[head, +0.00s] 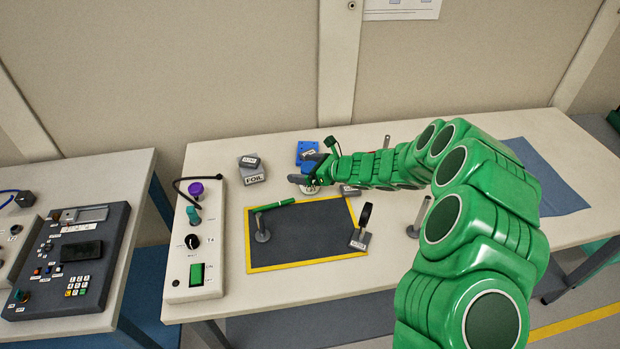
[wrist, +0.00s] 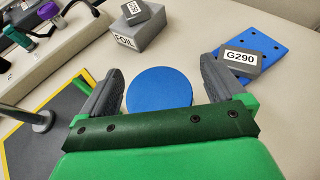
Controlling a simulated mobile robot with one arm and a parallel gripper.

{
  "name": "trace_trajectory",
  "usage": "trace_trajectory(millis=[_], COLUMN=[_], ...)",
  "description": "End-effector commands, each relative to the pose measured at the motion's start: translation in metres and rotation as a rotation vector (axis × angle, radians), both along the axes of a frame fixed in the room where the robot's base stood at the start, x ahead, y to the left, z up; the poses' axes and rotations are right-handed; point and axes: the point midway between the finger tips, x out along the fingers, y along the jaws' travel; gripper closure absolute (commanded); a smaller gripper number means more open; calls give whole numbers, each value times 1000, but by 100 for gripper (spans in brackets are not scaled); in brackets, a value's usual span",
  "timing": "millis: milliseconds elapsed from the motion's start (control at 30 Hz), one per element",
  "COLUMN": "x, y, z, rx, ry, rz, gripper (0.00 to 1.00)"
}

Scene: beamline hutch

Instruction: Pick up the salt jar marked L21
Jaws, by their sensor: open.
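A round jar with a blue lid (wrist: 160,88) stands on the bench between my fingers in the wrist view. In the head view, a little of its white labelled side (head: 309,189) shows below my gripper; I cannot read the mark for sure. My gripper (head: 308,177) is open over the jar. In the wrist view, the two grey fingers of my gripper (wrist: 160,68) lie left and right of the lid, with a gap on each side. The jar's side is hidden from the wrist view.
A box marked FOIL (head: 253,178) with a small grey block on top stands behind left. A blue perforated plate (wrist: 262,50) carries a grey block marked G290 (wrist: 239,61). A dark yellow-edged mat (head: 300,235) with posts lies in front. A control box (head: 197,240) stands left.

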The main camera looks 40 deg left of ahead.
Motion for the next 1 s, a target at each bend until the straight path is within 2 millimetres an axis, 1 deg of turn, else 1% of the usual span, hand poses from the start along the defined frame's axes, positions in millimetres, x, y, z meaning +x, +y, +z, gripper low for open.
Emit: trace_trajectory(millis=[100,133,567,600,833,1000], x=[0,0,0,0,0,0], y=[0,0,-1,0,0,-1], z=[0,0,0,1,1,11], rx=[0,0,0,1,1,2], ry=[0,0,0,0,0,-2], rz=[0,0,1,0,0,1], gripper=[3,5,71,73,73,73])
